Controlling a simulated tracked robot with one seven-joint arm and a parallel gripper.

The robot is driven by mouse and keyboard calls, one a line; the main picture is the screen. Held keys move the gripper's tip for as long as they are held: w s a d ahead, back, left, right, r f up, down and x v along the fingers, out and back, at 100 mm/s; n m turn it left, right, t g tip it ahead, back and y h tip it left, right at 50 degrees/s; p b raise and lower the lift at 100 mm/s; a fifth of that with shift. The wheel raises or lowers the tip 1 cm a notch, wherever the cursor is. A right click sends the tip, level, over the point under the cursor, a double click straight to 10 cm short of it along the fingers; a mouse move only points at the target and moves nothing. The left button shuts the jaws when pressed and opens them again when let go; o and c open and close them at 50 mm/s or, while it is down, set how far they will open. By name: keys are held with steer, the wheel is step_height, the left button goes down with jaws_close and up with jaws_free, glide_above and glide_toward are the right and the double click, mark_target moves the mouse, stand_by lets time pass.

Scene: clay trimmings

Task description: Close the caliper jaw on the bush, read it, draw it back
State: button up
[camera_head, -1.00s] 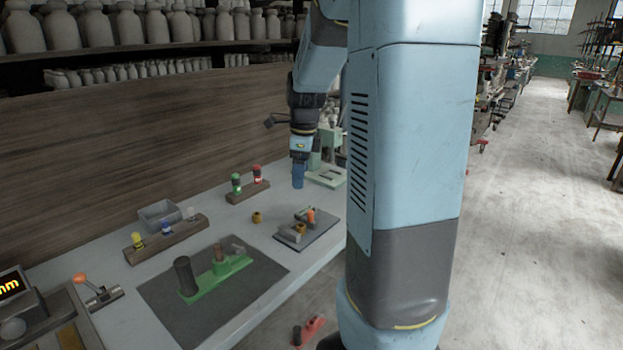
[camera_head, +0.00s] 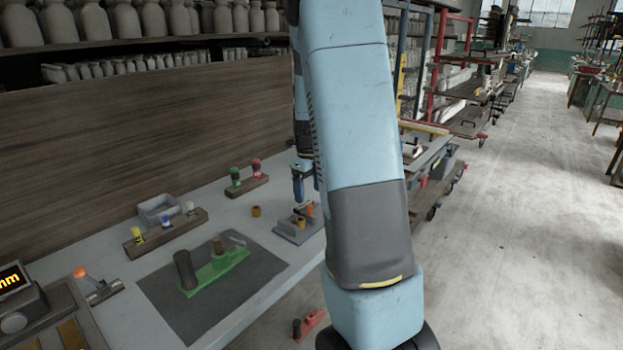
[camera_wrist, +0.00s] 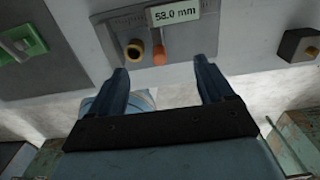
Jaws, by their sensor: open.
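The caliper (camera_head: 290,234) sits on the bench near its front edge, partly hidden behind my arm. Its orange knob (camera_head: 309,209) stands up and also shows in the wrist view (camera_wrist: 159,55). Just left of the knob in the wrist view, the brass-coloured bush (camera_wrist: 135,50) sits on the caliper; I cannot tell if the jaw touches it. The caliper's display (camera_wrist: 174,12) appears to read 53.0 mm. My gripper (camera_wrist: 162,68) is open and empty, its blue fingertips spread on the near side of the knob. In the head view it (camera_head: 299,190) hangs above the caliper.
Another brass-coloured ring (camera_head: 256,211) lies on the bench behind the caliper. A dark mat (camera_head: 215,305) with a green fixture (camera_head: 220,268) lies to the left. A rack with green and red pieces (camera_head: 247,187) stands behind. A lever with an orange knob (camera_head: 80,272) is far left.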

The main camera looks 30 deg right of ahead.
steer(key=shift+f, duration=2.65)
steer(key=shift+c, duration=0.2)
steer(key=c, duration=1.3)
